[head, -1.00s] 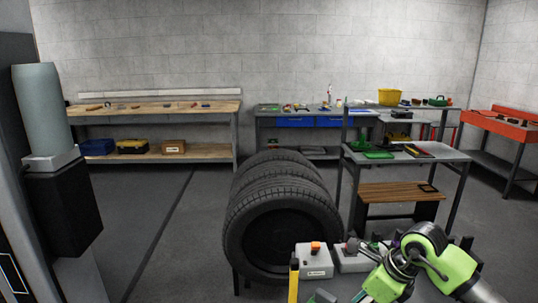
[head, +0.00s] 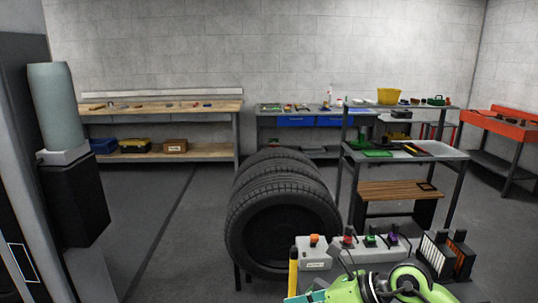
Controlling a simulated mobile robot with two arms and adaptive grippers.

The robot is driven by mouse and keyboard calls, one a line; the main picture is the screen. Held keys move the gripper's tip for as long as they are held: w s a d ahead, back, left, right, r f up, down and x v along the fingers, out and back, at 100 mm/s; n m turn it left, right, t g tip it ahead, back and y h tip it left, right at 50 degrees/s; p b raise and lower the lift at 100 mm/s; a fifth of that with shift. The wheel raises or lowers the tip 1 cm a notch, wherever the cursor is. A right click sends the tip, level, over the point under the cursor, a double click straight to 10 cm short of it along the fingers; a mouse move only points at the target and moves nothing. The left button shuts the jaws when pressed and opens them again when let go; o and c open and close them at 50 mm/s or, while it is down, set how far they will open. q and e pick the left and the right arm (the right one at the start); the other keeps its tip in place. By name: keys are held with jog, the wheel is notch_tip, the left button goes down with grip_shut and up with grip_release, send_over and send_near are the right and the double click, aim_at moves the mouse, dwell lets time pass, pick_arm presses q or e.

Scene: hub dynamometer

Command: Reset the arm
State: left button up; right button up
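A green and black jointed arm (head: 385,287) shows at the bottom right edge; it looks like my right arm. It is cut off by the lower frame edge, and no gripper fingers can be made out on it. My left arm and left gripper are not in view. Just beyond the green arm stands a grey control box with an orange button (head: 314,239). To its right is a grey panel with red, green and purple knobs (head: 371,241).
A row of black tyres (head: 283,225) stands upright in the middle. A yellow post (head: 293,272) is by the control box. Black slotted holders (head: 447,255) stand right. A shelf cart (head: 405,154) is behind. A wooden bench (head: 160,108) lines the wall.

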jog(key=s+a+r+m+t+y, duration=0.2)
jog(key=a+r+m+t+y, duration=0.35)
jog(key=r, duration=0.55)
jog(key=w+d+r+m+t+h, duration=0.35)
jog(key=d+r+m+t, duration=0.4)
jog(key=m, duration=0.75)
jog(key=s+d+f+m+h, duration=0.2)
jog(key=d+f+m+h, duration=1.25)
jog(key=f+m, duration=0.3)
jog(key=s+d+f+m+g, duration=0.2)
jog(key=s+f+m+g, duration=0.35)
jog(key=s+f, duration=0.7)
jog(key=s+a+f+g+y, duration=0.25)
jog(key=s+f+g, duration=0.6)
jog(key=s, duration=0.45)
notch_tip(320, 180, down, 26)
jog(key=s, duration=0.1)
jog(key=s+d+f+g, duration=0.1)
jog(key=s+d+f, duration=0.1)
jog(key=s+f, duration=1.4)
jog(key=shift+s+d+f+n+h, duration=0.2)
jog(key=shift+s+d+n+h, duration=0.15)
jog(key=shift+s, duration=0.1)
